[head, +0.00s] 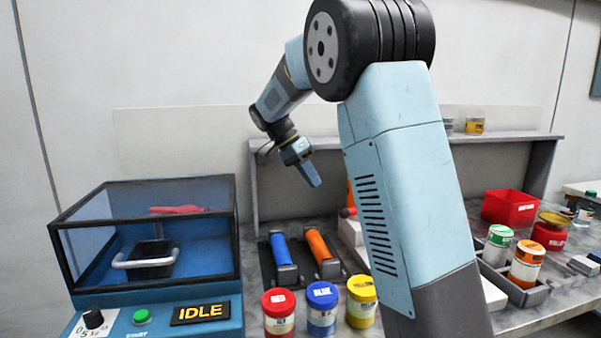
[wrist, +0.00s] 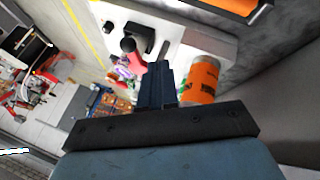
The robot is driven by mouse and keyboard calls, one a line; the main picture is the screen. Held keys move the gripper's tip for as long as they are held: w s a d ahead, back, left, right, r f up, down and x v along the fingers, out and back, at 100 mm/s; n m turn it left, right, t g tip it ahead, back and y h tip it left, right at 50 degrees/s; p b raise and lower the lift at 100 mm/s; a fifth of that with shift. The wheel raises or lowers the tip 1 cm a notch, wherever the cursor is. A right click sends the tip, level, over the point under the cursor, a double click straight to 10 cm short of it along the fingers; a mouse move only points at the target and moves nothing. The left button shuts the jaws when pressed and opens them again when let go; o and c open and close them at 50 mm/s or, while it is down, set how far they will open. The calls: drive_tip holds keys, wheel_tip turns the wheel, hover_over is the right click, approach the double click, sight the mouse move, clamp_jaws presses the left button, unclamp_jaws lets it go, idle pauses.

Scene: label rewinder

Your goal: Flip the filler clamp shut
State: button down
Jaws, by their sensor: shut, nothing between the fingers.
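My gripper (head: 314,182) is shut and empty, held in the air above the bench and pointing down to the right in the head view. In the wrist view its closed fingers (wrist: 158,85) reach toward a white unit (wrist: 178,48). A red lever with a dark round knob (wrist: 128,46) stands on that unit, just left of the fingertips; it looks like the clamp handle. I cannot tell whether the fingers touch it. In the head view my arm hides most of the white unit (head: 351,232); a bit of red shows there.
An orange cylinder (wrist: 203,80) stands right of the fingers in the wrist view. A clear-lidded machine (head: 145,235) reading IDLE is at left. Blue (head: 281,250) and orange rollers (head: 318,246) lie on a dark tray. Several paint jars (head: 321,308) stand in front; a red bin (head: 510,208) is right.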

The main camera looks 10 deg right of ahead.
drive_tip(key=s+d+f, duration=0.4)
drive_tip(key=f, duration=0.1)
drive_tip(key=shift+s+d, duration=0.2)
drive_tip(key=shift+s, duration=0.15)
